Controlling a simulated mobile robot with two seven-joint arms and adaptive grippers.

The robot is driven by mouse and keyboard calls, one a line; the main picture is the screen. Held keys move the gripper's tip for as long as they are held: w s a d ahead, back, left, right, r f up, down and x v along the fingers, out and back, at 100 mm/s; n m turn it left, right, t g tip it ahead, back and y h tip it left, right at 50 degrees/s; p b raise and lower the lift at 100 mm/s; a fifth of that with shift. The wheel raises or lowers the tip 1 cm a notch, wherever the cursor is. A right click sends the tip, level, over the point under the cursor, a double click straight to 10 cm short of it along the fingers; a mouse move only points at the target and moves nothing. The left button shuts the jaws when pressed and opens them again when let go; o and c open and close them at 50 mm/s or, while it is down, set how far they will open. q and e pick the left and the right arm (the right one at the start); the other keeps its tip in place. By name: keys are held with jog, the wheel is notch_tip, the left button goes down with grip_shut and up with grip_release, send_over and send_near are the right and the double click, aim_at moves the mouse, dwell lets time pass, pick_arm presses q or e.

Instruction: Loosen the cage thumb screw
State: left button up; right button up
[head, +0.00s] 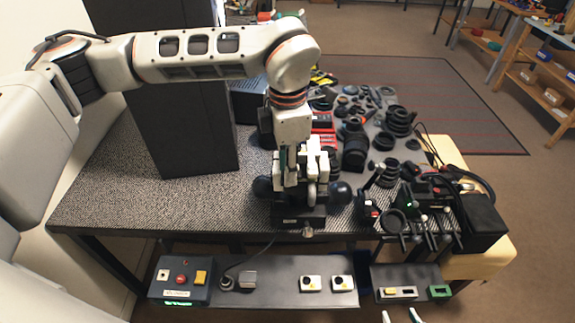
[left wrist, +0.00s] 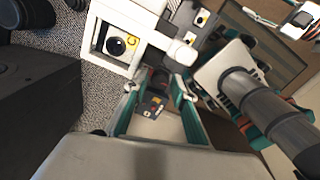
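The white cage assembly (head: 313,165) stands on a dark base near the bench's front edge. In the left wrist view, the white cage (left wrist: 141,42) shows a square opening with a dark round lens-like part inside. I cannot make out the thumb screw for certain. My left gripper (head: 289,172) points down at the cage, overlapping it in the head view; contact cannot be told. In the left wrist view, its teal-lined fingers (left wrist: 156,86) are apart with nothing between them. My right gripper (head: 401,316) shows only its two separated fingertips at the bottom edge, below the bench front.
A tall dark panel (head: 183,130) stands left of the cage. Lens parts (head: 354,145) and small tools crowd the bench to the right. A control box (head: 180,281) with a red button sits on the lower shelf. The bench's left front is clear.

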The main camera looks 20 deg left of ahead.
pick_arm(q)
grip_shut()
